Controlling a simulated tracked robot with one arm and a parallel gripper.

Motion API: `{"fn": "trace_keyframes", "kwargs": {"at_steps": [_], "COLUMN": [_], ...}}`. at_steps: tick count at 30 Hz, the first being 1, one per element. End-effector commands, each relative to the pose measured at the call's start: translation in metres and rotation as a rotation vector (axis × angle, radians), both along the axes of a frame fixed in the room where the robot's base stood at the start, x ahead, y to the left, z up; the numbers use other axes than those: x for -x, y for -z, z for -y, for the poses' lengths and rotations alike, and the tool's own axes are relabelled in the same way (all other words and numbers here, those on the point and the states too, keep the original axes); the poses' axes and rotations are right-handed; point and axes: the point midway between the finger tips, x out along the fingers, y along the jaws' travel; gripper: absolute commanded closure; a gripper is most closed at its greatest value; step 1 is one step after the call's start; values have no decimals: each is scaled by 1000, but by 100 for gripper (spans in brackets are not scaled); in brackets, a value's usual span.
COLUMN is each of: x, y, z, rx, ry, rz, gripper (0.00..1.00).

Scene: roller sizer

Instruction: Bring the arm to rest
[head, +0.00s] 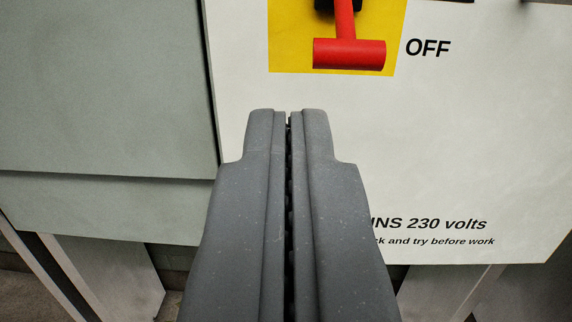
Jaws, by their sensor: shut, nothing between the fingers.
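My gripper (288,112) is in the lower middle of the head view, pointing away from me toward a white panel. Its two grey fingers are together with only a thin dark slit between them, and nothing is held. The fingertips appear below the red handle in the picture. I cannot tell how far they are from the panel.
The white panel (480,130) bears a red T-shaped handle (349,54) on a yellow plate (288,40), with "OFF" beside it. Lower text includes "230 volts", partly hidden by my gripper. A grey-green cabinet (100,90) stands left. Metal legs (105,270) show below.

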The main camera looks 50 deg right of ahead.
Motion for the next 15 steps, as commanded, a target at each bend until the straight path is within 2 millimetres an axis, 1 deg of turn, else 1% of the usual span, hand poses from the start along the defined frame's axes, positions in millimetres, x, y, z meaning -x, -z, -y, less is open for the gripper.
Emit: {"fn": "trace_keyframes", "kwargs": {"at_steps": [5, 8, 11, 14, 15], "x": [0, -4, -24, -56, -70], "y": [0, -5, -23, -60, -75], "z": [0, -3, -16, -42, -57], "rx": [0, -2, -17, -37, -51], "ry": [1, -9, -52, -128, -165], "rz": [0, 1, 1, 4, -2], "gripper": [100, 100, 100, 100, 100]}}
